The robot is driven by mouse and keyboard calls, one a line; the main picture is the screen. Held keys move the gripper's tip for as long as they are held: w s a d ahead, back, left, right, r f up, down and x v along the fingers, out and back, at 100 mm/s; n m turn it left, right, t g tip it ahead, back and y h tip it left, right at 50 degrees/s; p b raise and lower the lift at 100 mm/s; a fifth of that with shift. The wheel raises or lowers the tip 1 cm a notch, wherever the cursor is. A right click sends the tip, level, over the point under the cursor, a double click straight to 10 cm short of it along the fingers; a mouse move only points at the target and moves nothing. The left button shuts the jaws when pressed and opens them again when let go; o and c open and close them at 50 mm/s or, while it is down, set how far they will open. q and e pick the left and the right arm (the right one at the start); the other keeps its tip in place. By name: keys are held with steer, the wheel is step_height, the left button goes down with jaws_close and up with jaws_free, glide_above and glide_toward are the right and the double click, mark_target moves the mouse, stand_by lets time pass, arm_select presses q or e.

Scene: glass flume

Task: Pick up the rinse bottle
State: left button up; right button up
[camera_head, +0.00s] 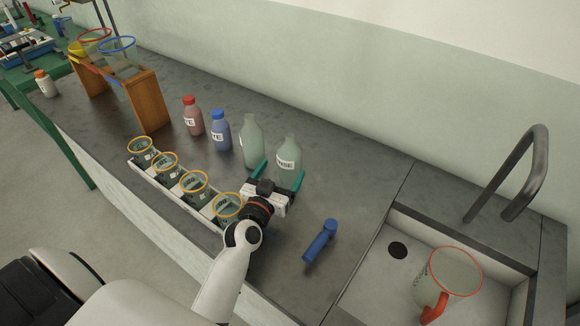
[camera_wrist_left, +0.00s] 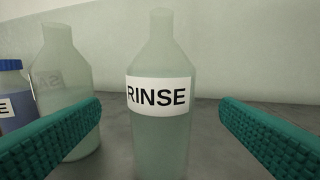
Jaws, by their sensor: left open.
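The rinse bottle (camera_head: 289,152) is a pale green translucent bottle with a white label, upright on the grey counter. In the left wrist view the bottle labelled RINSE (camera_wrist_left: 162,100) stands centred between two teal fingers. My left gripper (camera_head: 278,176) is open in front of it, with fingers apart to either side. The fingers do not appear to touch the bottle; how far they reach along it I cannot tell. The bottle's lower part is partly hidden by the gripper in the head view. My right gripper is not in view.
A similar green bottle (camera_head: 250,141) stands close on the left, beside blue-capped (camera_head: 221,130) and red-capped (camera_head: 193,116) bottles. A rack of orange-rimmed cups (camera_head: 165,162) lies left of my arm. A blue handled object (camera_head: 320,241) and a sink (camera_head: 372,277) are at right.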

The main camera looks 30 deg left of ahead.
arm_select(q)
step_height(320, 180, down, 2)
steer(key=shift+f, duration=0.1)
steer(key=shift+w+r, duration=0.25)
steer(key=shift+w, duration=0.7)
steer(key=w, duration=0.6)
steer(key=shift+a+f+p, duration=0.1)
steer(key=shift+a+p, duration=0.2)
steer(key=shift+p, duration=0.05)
steer(key=shift+s, duration=0.1)
steer(key=shift+c, duration=0.3)
steer(key=c, duration=1)
